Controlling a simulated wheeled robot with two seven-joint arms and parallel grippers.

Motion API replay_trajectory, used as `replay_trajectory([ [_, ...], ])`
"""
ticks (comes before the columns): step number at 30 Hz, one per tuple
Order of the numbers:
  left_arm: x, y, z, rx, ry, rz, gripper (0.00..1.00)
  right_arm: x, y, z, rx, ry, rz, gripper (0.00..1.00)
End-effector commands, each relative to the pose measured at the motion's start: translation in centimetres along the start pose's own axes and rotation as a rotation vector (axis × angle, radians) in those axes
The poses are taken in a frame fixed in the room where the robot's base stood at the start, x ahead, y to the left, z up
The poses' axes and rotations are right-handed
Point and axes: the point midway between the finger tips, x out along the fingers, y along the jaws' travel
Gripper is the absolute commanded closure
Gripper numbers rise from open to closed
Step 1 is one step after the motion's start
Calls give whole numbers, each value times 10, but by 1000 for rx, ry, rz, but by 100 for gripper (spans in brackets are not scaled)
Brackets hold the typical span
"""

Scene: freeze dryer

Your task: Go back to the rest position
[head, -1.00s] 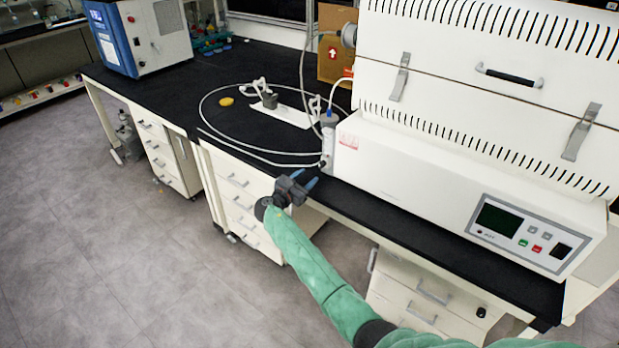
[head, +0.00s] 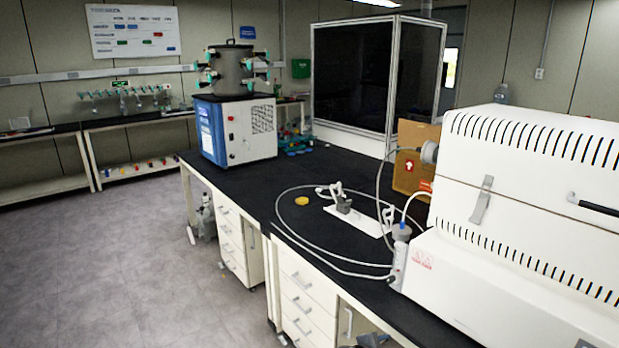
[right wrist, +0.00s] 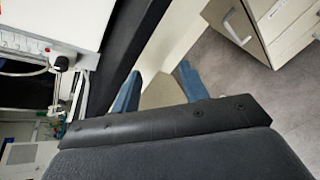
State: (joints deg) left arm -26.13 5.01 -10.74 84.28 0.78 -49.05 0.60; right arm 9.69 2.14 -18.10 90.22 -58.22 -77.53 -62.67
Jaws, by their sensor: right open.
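My right gripper (right wrist: 157,88) shows in the right wrist view with its two blue fingers apart and nothing between them. It is beside the bench edge, with white drawers and grey floor beyond. In the head view only a small dark part, likely of my right gripper, shows at the bottom edge by the drawers. The rest of the right arm is out of that view. My left gripper is in neither view.
The black bench (head: 240,175) carries a blue and white freeze dryer (head: 238,130), a yellow piece (head: 301,200), a looped tube, a small stand (head: 360,220) and a large white furnace (head: 520,270) at right. Open floor (head: 130,260) lies at left.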

Motion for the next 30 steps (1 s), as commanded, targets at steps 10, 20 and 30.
replay_trajectory([
  [10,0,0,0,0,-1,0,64,-54,-134,31,479,222,-270,56],
  [20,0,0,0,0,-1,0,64,-132,-228,80,890,356,-568,56],
  [30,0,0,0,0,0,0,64,-208,-277,131,1160,417,-824,56],
])
